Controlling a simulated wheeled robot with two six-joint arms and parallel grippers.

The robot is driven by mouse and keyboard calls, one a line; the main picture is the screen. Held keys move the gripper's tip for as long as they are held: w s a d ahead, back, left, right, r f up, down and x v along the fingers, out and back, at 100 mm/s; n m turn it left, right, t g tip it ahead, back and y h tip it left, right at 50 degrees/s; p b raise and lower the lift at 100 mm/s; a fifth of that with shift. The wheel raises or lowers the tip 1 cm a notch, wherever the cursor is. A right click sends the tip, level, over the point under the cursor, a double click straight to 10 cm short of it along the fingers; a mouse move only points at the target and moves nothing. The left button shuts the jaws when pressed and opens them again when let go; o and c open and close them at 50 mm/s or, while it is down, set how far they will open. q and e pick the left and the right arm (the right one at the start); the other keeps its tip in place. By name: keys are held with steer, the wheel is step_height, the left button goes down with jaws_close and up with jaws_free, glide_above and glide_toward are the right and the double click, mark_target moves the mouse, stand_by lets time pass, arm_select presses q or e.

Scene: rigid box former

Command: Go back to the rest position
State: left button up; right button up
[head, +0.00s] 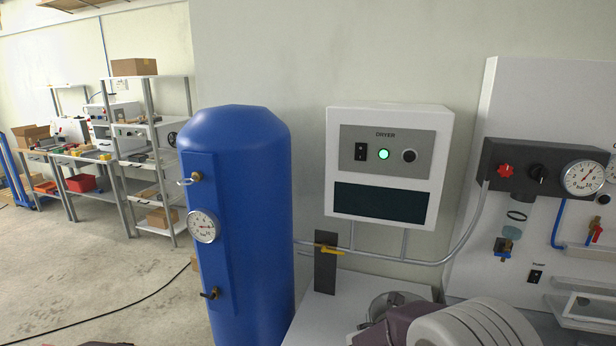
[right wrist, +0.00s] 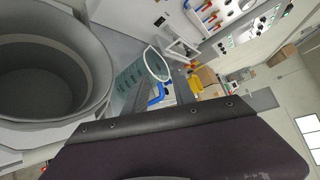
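In the head view, part of my right arm (head: 465,325), white and ribbed with a dark purple section, rises from the bottom edge in front of a white bench. No fingertips of it show there. In the right wrist view, a broad dark purple part with a black screwed edge, seemingly of my right gripper (right wrist: 185,145), fills the lower middle. My left gripper is not in the head view; only a dark sliver shows at the bottom left edge.
A tall blue tank (head: 240,240) with a gauge stands left of the wall-mounted dryer (head: 390,170), whose green lamp is lit. A white panel (head: 520,95) with a regulator is at right. A large grey round vessel (right wrist: 50,75) is close in the wrist view. Open floor (head: 110,275) lies left.

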steer(key=s+d+f+m+g+y, duration=0.1)
steer(key=s+f+m+g+y, duration=0.25)
steer(key=s+m, duration=0.3)
steer(key=s+f+m+g+y, duration=0.2)
steer(key=s+f+m+g, duration=0.15)
steer(key=s+m, duration=0.3)
steer(key=a+f+m+t+y, duration=0.1)
steer(key=a+f+m+y, duration=0.1)
steer(key=a+m, duration=0.3)
steer(key=a+f+m+t+y, duration=0.1)
steer(key=a+f+m+y, duration=0.1)
steer(key=m, duration=0.8)
steer(key=s+a+f+m+y, duration=0.1)
steer(key=a+f+m+y, duration=0.1)
steer(key=a+m+y, duration=0.2)
steer(key=a+m, duration=0.3)
steer(key=shift+a+f+t, duration=0.3)
steer(key=shift+t, duration=0.1)
